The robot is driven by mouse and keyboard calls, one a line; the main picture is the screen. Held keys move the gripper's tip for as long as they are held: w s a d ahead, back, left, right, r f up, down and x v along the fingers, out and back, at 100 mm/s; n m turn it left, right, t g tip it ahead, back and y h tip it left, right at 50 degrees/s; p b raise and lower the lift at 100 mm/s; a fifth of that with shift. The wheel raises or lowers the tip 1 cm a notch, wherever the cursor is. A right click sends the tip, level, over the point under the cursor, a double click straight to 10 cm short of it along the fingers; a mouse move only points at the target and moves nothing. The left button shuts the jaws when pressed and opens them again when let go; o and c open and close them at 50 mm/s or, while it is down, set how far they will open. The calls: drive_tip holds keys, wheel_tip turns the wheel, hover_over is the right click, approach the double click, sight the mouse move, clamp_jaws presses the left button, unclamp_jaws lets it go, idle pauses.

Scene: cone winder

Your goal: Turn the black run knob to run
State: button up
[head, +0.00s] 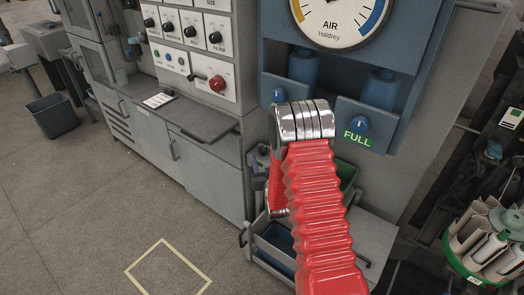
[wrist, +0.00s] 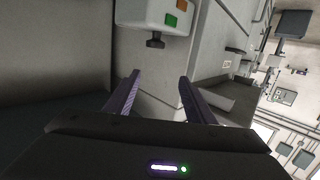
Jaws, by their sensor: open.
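In the wrist view a dark knob (wrist: 155,41) sticks out from the lower side of a pale box (wrist: 150,12) bearing green and orange squares. I cannot tell whether it is the run knob; no run label is readable. My gripper (wrist: 159,77) is open, its two purple-edged fingers apart with nothing between them. The knob lies beyond the fingertips, apart from them. In the head view several black knobs (head: 190,32) sit on white plates of a grey cabinet at upper left. My red-sleeved arm hides most of my gripper there.
A red knob (head: 217,83) sits below the black knobs. A blue unit with an AIR gauge (head: 335,18) and blue valve knobs (head: 361,124) stands beside my arm. A trolley (head: 278,245) is below it, a bin (head: 52,116) at left. Floor at lower left is clear.

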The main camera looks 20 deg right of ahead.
drive_tip(key=t, duration=0.1)
approach(264, 152)
drive_tip(key=shift+s+a+h, duration=0.2)
drive_tip(key=shift+s, duration=0.25)
drive_tip(key=shift+s+a+h, duration=0.15)
drive_tip(key=shift+s+h, duration=0.05)
drive_tip(key=shift+s, duration=0.25)
drive_tip(key=shift+w, duration=0.15)
drive_tip(key=x, duration=1.3)
drive_tip(key=shift+w, duration=0.25)
drive_tip(key=shift+c, duration=0.4)
